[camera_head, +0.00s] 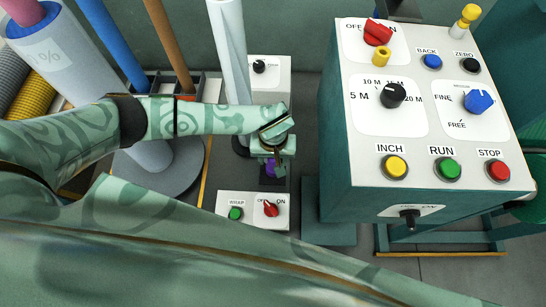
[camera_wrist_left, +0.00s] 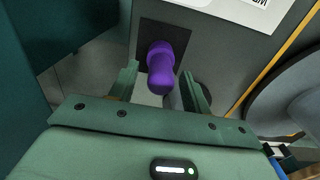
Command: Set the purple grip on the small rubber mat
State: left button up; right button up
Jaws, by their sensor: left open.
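The purple grip (camera_wrist_left: 160,66) shows between the fingers of my left gripper (camera_wrist_left: 159,72) in the left wrist view. The gripper is open, with a visible gap on each side of the grip. A small dark square mat (camera_wrist_left: 178,33) lies behind the grip's far end, which appears to be on it. In the head view my left gripper (camera_head: 270,148) is above the purple grip (camera_head: 270,169), which is partly hidden by it. The dark mat (camera_head: 272,182) shows just below the grip. My right gripper is in neither view.
A small white panel (camera_head: 252,212) with a green button and red switch lies just in front of the mat. A large control box (camera_head: 425,120) stands to the right. Upright tubes (camera_head: 232,60) and rolls (camera_head: 65,70) stand at the left and back.

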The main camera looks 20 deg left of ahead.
pick_arm(q)
notch_tip(320, 180, up, 12)
jog(key=p, duration=0.3)
jog(key=shift+f, duration=0.25)
